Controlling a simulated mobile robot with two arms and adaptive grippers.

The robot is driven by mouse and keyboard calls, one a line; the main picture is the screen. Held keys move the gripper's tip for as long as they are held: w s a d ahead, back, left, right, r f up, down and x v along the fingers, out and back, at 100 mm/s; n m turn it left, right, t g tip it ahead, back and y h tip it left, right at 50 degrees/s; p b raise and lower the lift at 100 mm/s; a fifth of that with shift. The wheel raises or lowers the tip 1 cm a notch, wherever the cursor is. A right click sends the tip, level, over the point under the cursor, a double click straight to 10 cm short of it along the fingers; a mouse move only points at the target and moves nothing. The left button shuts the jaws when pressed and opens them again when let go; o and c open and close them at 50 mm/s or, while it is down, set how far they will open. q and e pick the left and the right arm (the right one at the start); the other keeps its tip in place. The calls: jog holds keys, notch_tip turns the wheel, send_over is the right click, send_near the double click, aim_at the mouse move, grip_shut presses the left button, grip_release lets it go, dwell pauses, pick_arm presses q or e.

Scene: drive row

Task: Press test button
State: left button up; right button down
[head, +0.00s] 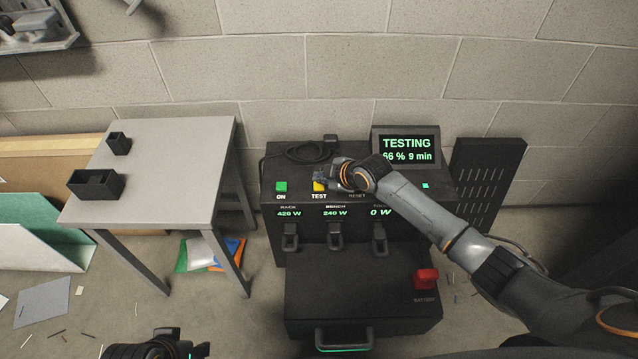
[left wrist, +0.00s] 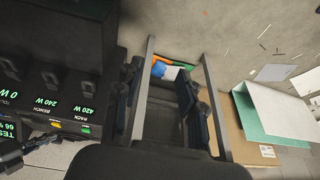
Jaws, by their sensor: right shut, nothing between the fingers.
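The yellow TEST button (head: 318,186) is on top of the dark power unit (head: 300,262). My right gripper (head: 324,178) is shut and empty, its tips at the button and covering part of it; whether they touch I cannot tell. The screen (head: 406,150) reads TESTING, 66 %, 9 min. The green ON button (head: 281,186) is to the left. The RESET label shows to the right, its button hidden behind my gripper. My left gripper (left wrist: 160,75) has its fingers apart with nothing between them. It shows only partly at the bottom of the head view.
A grey table (head: 165,160) with two black bins (head: 96,184) stands left of the unit. A red battery switch (head: 426,279) is on the lower housing. A black cable (head: 310,152) lies behind the buttons. Boards and scraps lie on the left floor.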

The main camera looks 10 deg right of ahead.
aim_at(321, 187)
notch_tip(321, 187, up, 2)
jog(key=shift+r+p, duration=0.1)
jog(key=shift+p, duration=0.8)
jog(key=shift+r+p, duration=0.7)
jog(key=shift+r, duration=0.05)
jog(key=shift+r+p, duration=0.4)
pick_arm(q)
notch_tip(321, 187, down, 14)
jog(key=shift+d+g, duration=0.15)
jog(key=shift+g, duration=0.25)
